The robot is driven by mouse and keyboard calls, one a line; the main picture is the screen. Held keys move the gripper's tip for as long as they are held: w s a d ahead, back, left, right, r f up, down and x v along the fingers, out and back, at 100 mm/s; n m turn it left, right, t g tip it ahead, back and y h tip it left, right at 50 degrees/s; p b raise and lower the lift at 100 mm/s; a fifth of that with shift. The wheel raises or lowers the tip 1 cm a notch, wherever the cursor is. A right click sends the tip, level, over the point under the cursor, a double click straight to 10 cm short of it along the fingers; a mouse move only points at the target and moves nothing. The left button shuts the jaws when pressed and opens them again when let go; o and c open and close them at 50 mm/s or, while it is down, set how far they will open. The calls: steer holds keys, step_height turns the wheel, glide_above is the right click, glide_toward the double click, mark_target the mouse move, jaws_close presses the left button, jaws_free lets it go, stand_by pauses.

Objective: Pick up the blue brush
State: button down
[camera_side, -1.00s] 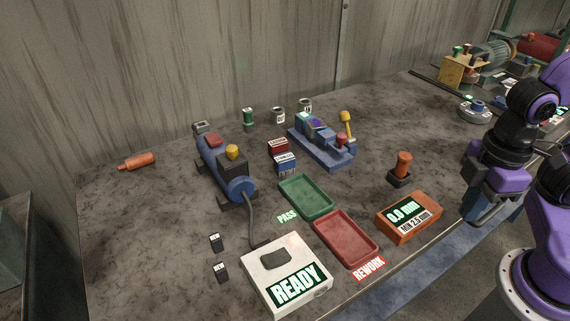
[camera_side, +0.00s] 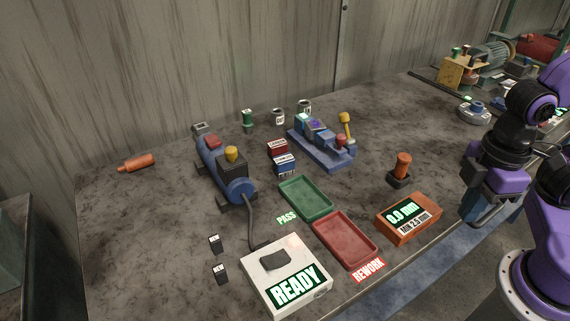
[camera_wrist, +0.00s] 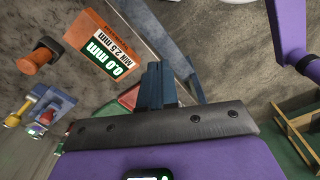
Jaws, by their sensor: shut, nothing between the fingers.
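A small blue block with a white label (camera_side: 285,164), which looks like the blue brush, stands on the bench behind the green tray. It is next to a similar dark red block (camera_side: 278,147). Its bristles are too small to make out. My gripper (camera_side: 484,217) hangs at the right, by the bench's front edge, far from the blue block. In the wrist view its dark blue fingers (camera_wrist: 160,84) are together with nothing between them. The blue block cannot be made out in the wrist view.
A green tray (camera_side: 305,198), a red tray (camera_side: 345,239) and an orange gauge box (camera_side: 409,217) lie between. An orange-handled tool (camera_side: 401,168) stands upright near the box. A blue fixture (camera_side: 323,148) is right of the blocks, a polishing machine (camera_side: 226,172) left.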

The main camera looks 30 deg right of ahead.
steer(key=c, duration=1.8)
jaws_free()
steer(key=o, duration=1.2)
steer(key=shift+c, duration=0.2)
steer(key=w+a+r+m, duration=0.4)
steer(key=w+a+m, duration=0.45)
steer(key=w, duration=0.35)
steer(key=m, duration=2.3)
glide_above(284, 158)
steer(key=f, duration=0.2)
step_height(284, 158, down, 11)
steer(key=shift+w+a+f, duration=0.1)
steer(key=shift+w+a, duration=0.05)
steer(key=shift+s+f, duration=0.2)
steer(key=shift+f, duration=2.45)
